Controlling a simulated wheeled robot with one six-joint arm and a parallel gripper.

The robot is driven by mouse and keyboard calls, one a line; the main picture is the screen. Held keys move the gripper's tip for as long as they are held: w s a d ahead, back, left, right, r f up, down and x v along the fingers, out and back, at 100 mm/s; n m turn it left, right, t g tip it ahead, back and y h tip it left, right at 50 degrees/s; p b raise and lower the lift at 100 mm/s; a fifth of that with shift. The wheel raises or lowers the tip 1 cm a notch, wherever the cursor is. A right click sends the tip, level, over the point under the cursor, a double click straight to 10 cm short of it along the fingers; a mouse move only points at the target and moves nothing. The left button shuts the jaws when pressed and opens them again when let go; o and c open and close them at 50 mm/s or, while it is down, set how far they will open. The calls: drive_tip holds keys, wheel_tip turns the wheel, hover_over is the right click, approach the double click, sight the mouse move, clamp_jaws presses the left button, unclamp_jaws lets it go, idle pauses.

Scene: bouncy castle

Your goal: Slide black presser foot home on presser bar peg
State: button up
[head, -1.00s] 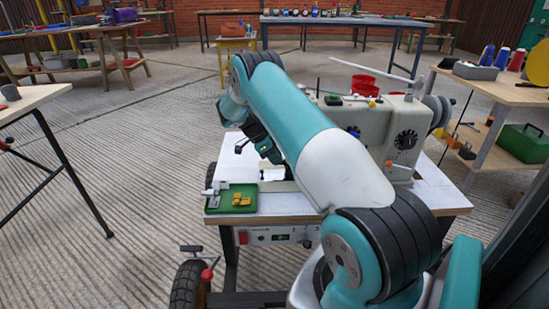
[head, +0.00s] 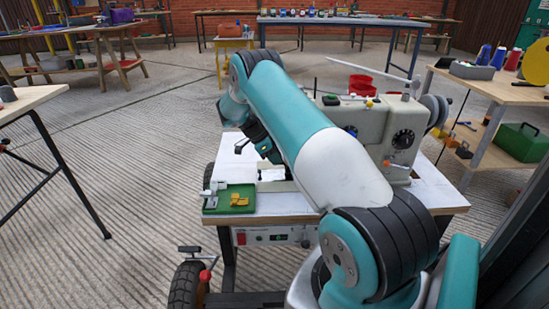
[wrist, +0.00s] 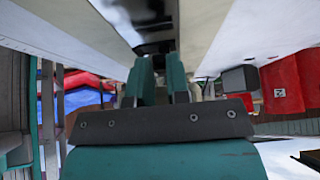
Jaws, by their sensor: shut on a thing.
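The cream sewing machine (head: 375,118) stands on a white-topped table, its needle end hidden behind my arm in the head view. My gripper (head: 272,158) is low at the machine's left side, above the bed. In the wrist view the two teal fingers of my gripper (wrist: 161,80) are close together with a narrow gap. A dark piece (wrist: 158,47) shows just beyond the fingertips, in line with the gap; it looks like the black presser foot. The presser bar peg cannot be made out, so I cannot tell whether the foot touches it.
A green tray (head: 211,208) with yellow pieces (head: 239,199) and grey parts sits at the table's front left corner. Pale machine surfaces flank the fingers closely in the wrist view. The floor to the left is open.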

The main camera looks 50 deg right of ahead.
drive_tip(key=shift+s+d, duration=0.1)
drive_tip(key=shift+s, duration=0.05)
drive_tip(key=o, duration=0.8)
drive_tip(key=p+v, duration=1)
drive_tip(key=v, duration=0.7)
drive_tip(key=shift+r, duration=0.3)
